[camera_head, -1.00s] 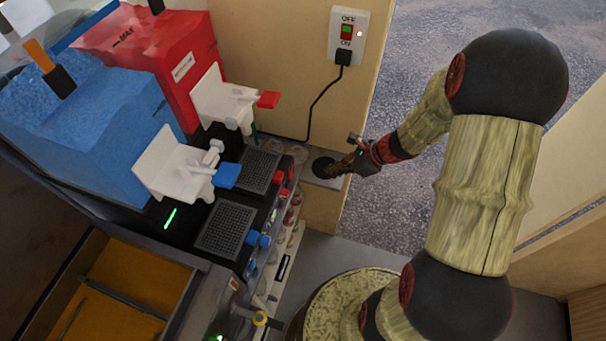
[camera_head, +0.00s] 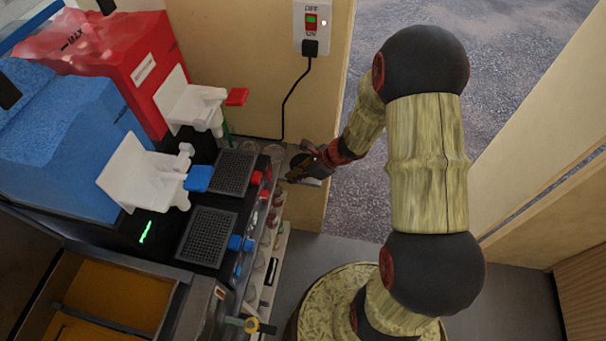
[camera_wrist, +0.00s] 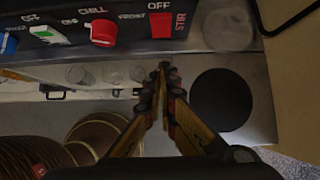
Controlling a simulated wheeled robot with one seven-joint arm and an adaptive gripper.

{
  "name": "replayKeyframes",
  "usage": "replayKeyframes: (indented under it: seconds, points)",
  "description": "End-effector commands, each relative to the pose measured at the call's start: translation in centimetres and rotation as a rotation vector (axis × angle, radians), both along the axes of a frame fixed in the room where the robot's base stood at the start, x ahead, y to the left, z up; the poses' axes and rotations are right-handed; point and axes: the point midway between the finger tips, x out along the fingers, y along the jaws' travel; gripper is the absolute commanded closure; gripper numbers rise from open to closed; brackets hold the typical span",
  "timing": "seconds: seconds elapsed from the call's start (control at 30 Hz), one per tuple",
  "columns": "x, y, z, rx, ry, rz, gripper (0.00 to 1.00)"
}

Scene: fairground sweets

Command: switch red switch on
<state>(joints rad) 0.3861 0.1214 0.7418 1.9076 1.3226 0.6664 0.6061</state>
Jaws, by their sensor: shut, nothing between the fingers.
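A red switch (camera_wrist: 161,26) labelled OFF and STIR sits at the right end of the black front panel in the wrist view, beside a red knob (camera_wrist: 103,33). Small red controls (camera_head: 257,178) show on the machine's front in the head view; which is the switch is too small to tell. My gripper (camera_wrist: 165,70) is shut and empty, its fingertips below the red switch in the picture and apart from it. In the head view, my gripper (camera_head: 294,172) is right of the machine's front, near the wooden panel's edge.
A wall outlet (camera_head: 325,33) with a red and green switch and a plugged cable is on the wooden panel (camera_head: 270,70). Red (camera_head: 120,60) and blue (camera_head: 70,140) slush tanks stand left. Clear cups (camera_wrist: 80,73) stand below the panel. A round black disc (camera_wrist: 221,98) lies right of my fingers.

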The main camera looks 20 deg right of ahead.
Motion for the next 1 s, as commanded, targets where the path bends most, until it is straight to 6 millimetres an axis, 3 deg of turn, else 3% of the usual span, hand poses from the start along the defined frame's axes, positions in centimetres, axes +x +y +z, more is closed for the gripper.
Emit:
replayKeyframes:
  seconds: [0.03, 0.3, 1.0]
  points:
    - [0.2, 0.6, -1.1, 0.001, 0.004, 0.002, 1.0]
    - [2.2, 3.1, -0.9, 0.0, 0.0, 0.001, 1.0]
    - [2.6, 3.7, -1.5, 0.031, -0.021, -0.002, 1.0]
